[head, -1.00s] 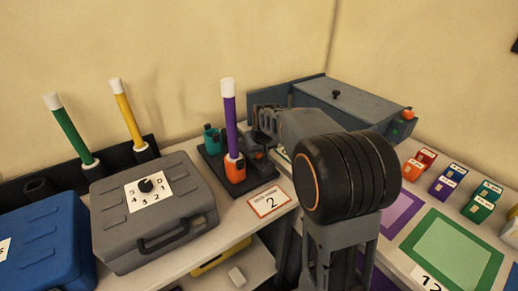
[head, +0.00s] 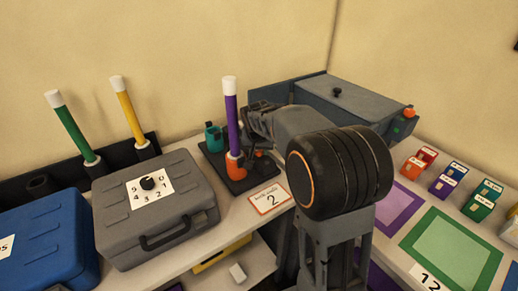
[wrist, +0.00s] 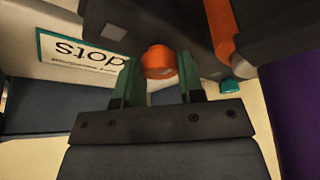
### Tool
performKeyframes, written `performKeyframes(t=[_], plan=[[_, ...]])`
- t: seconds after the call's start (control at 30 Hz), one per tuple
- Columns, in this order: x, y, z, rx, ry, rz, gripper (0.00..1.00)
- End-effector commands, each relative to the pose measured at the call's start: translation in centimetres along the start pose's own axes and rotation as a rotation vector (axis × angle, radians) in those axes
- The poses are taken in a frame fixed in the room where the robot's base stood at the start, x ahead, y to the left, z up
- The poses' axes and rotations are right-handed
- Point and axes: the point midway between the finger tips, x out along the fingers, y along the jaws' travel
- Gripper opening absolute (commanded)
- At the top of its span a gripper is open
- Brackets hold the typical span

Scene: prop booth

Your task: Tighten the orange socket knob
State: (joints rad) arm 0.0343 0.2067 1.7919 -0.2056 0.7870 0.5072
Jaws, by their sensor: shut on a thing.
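The orange socket (head: 236,167) stands on a black base, with an upright purple rod (head: 232,120) with a white cap in it. In the wrist view an orange knob (wrist: 157,62) lies between the two green fingers of my gripper (wrist: 158,75), which is shut on it. An orange strip, seemingly part of the socket (wrist: 222,28), shows to the right of the knob.
A teal socket (head: 214,138) stands behind the orange one. A grey case (head: 125,232) with a dial is to the left, a grey box (head: 355,105) behind my arm.

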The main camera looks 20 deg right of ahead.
Motion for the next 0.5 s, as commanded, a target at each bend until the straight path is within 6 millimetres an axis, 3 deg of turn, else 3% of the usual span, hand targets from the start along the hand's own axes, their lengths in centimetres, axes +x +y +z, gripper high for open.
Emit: performKeyframes(t=[0.27,0.3,0.5], plan=[[-0.03,-0.01,-0.02,0.0,0.0,0.0,0.12],[-0.03,-0.01,-0.02,0.0,0.0,0.0,0.38],[-0.02,0.0,-0.01,-0.001,0.0,0.0,0.57]])
